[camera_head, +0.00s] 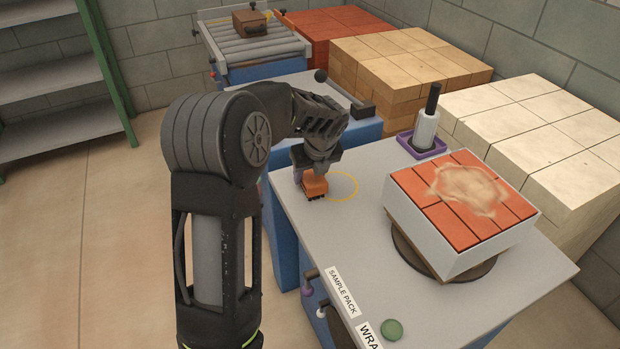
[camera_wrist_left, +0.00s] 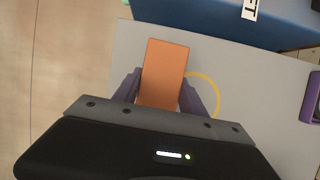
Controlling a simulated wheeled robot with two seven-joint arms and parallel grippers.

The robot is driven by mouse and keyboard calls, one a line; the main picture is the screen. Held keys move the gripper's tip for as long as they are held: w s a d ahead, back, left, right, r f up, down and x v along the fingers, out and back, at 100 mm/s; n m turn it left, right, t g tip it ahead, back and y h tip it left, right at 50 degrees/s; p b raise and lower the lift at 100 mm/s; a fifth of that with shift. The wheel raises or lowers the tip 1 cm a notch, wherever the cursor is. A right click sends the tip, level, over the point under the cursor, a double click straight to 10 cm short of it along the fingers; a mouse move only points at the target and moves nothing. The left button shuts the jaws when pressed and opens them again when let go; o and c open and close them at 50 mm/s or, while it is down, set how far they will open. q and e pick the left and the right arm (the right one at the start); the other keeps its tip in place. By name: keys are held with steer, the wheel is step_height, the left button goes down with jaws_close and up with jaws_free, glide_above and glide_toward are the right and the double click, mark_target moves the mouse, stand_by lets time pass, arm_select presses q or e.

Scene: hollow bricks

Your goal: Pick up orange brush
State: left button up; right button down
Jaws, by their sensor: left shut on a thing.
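The orange brush (camera_head: 314,185) is at the left edge of the grey tabletop in the head view, with dark bristles at its underside. My left gripper (camera_head: 316,172) comes down on it from above and is shut on it. In the left wrist view the orange block of the brush (camera_wrist_left: 164,73) lies between the two purple fingers of my left gripper (camera_wrist_left: 160,92). Whether the brush touches the table or is slightly lifted, I cannot tell. My right gripper is not in view.
A yellow circle (camera_head: 343,198) is marked beside the brush. A pack of red bricks (camera_head: 440,219) stands on a turntable at right. A purple tray (camera_head: 409,144) holds a white roll. A green button (camera_head: 392,330) is near the front. Brick stacks (camera_head: 398,56) line the back.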

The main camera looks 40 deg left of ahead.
mark_target(310, 171)
arm_select(q)
steer(key=shift+c, duration=0.9)
step_height(310, 171, up, 11)
steer(key=shift+f+p, duration=0.2)
steer(key=shift+p, duration=0.2)
steer(key=o, duration=0.9)
steer(key=c, duration=0.6)
